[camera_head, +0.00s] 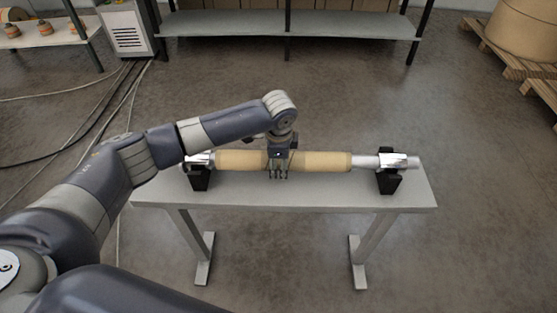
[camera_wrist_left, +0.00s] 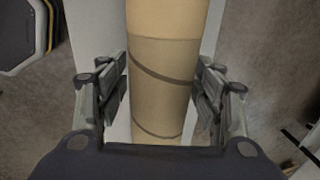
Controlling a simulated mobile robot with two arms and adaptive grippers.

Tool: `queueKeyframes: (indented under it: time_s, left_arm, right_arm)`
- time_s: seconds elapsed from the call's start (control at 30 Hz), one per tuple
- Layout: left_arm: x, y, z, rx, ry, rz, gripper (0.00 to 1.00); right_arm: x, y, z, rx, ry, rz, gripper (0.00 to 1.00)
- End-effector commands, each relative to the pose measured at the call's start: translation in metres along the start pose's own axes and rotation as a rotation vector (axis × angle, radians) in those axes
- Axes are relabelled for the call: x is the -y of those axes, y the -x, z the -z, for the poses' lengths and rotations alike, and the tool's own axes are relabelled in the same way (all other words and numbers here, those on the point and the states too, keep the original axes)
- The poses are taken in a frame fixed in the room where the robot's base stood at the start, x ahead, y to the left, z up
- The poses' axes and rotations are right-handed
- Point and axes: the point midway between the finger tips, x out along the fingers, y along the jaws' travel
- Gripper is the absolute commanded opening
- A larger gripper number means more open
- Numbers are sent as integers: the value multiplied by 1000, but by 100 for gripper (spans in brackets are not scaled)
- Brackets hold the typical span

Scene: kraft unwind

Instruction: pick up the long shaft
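The long shaft (camera_head: 365,162) is a silver bar lying level across two black stands on the grey table. A tan kraft roll (camera_head: 325,162) is around its middle; the roll also fills the middle of the left wrist view (camera_wrist_left: 163,90). My left gripper (camera_head: 278,172) is pointed down over the roll near its middle. In the left wrist view its two fingers (camera_wrist_left: 162,95) flank the roll, one on each side, very close to it. I cannot tell whether they press on it. The right gripper is not in view.
The left stand (camera_head: 200,179) and right stand (camera_head: 387,182) hold the shaft near its ends. The table (camera_head: 300,190) is otherwise bare. A shelf (camera_head: 290,27) stands behind, a pallet (camera_head: 500,55) at the far right, and cables lie on the floor at left.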

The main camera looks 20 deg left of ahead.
Motion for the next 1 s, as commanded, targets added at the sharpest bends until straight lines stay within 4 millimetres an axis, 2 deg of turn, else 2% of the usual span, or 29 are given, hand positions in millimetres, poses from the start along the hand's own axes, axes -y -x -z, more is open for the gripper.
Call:
queueKeyframes:
  time_s: [0.03, 0.2, 0.57, 0.87, 1.0]
  left_arm:
    - [0, 0, 0, 0, 0, 0, 41]
    - [0, 0, 0, 0, 0, 0, 4]
    - [4, 8, 2, -7, 1, 8, 4]
    - [11, 39, 2, -7, 1, 9, 4]
    - [-5, 41, -4, -5, 0, 5, 4]
  right_arm:
    - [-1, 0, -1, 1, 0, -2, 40]
    - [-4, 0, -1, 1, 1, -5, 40]
    - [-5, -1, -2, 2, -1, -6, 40]
    - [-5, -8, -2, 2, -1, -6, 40]
    - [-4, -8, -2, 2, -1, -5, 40]
